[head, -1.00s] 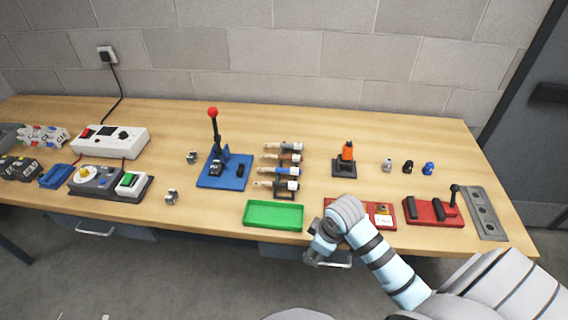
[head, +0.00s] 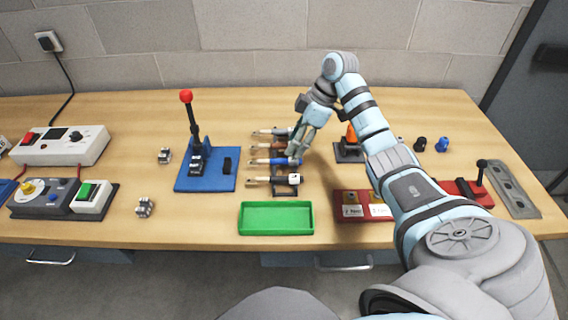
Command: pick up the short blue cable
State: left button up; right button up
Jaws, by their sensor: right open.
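The short blue cable (head: 270,162) lies in a dark rack with several other short cables, near the middle of the table. It has a blue body and a light end at the left. A brown cable (head: 262,147) lies behind it and a dark cable with a white end (head: 270,180) lies in front. My right gripper (head: 295,152) is open, pointing down at the right ends of the cables, close to the blue one. The gripper partly hides the right end of the rack. I cannot tell whether it touches the blue cable. My left gripper is not in view.
A green tray (head: 276,231) lies in front of the rack. A blue press (head: 206,183) with a red-knobbed lever stands to the left. An orange-topped device (head: 350,134) stands behind my right arm. Red fixtures (head: 350,217) lie at the front right.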

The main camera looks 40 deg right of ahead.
aim_at(284, 159)
jog(key=x, duration=0.6)
jog(key=shift+w+f+b, duration=0.25)
jog(key=shift+f+b, duration=0.05)
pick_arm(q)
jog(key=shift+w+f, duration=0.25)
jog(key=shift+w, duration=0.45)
pick_arm(e)
jog(key=shift+s+r, duration=0.1)
jog(key=shift+r, duration=0.05)
jog(key=shift+c, duration=0.3)
grip_shut()
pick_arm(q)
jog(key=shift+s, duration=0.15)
